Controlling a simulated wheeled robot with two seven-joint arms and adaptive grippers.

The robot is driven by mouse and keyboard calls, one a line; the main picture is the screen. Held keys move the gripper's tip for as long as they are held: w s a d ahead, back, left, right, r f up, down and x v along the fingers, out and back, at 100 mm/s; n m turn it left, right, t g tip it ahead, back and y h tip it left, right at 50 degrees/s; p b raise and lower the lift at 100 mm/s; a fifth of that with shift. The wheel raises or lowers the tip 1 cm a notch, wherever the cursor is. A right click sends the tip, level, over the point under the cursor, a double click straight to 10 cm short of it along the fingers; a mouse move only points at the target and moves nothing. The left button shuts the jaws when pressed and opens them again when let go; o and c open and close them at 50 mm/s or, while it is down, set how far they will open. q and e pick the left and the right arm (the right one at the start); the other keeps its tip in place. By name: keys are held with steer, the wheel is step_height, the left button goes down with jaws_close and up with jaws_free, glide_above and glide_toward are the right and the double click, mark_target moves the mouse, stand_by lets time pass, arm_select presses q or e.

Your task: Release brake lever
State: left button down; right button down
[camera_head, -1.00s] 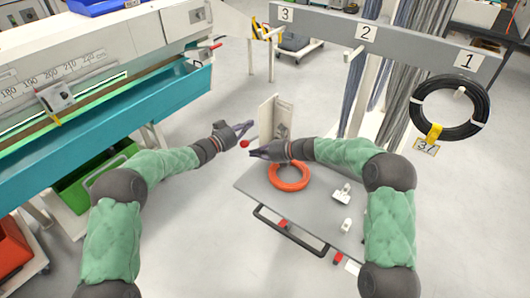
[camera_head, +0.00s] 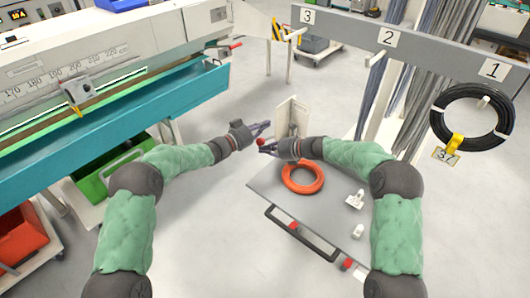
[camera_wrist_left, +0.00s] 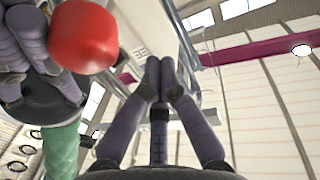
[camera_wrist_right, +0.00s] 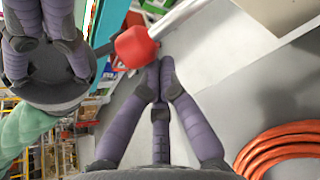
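The brake lever's red knob (camera_head: 261,142) is beside the upright cream panel (camera_head: 292,117) of the cart. In the right wrist view the knob (camera_wrist_right: 136,46) is close by my right fingertips, with a pale bar behind it; I cannot tell whether they touch. My right gripper (camera_head: 264,149) has its fingers drawn together, with nothing seen between them. My left gripper (camera_head: 267,126) is just above the knob, fingers also together and empty. In the left wrist view the knob (camera_wrist_left: 84,36) is off to the side of those fingers. Most of the lever's shaft is hidden.
An orange cable coil (camera_head: 302,177) lies on the grey cart top (camera_head: 285,207), with white fittings (camera_head: 355,199) to its right. A black coil (camera_head: 473,117) hangs on the numbered rail (camera_head: 440,57). A teal trough bench (camera_head: 120,120) fills the left. Floor between is clear.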

arm_select(q)
steer(key=c, duration=0.9)
jaws_free()
steer(key=shift+c, duration=0.2)
steer(key=shift+a, duration=0.1)
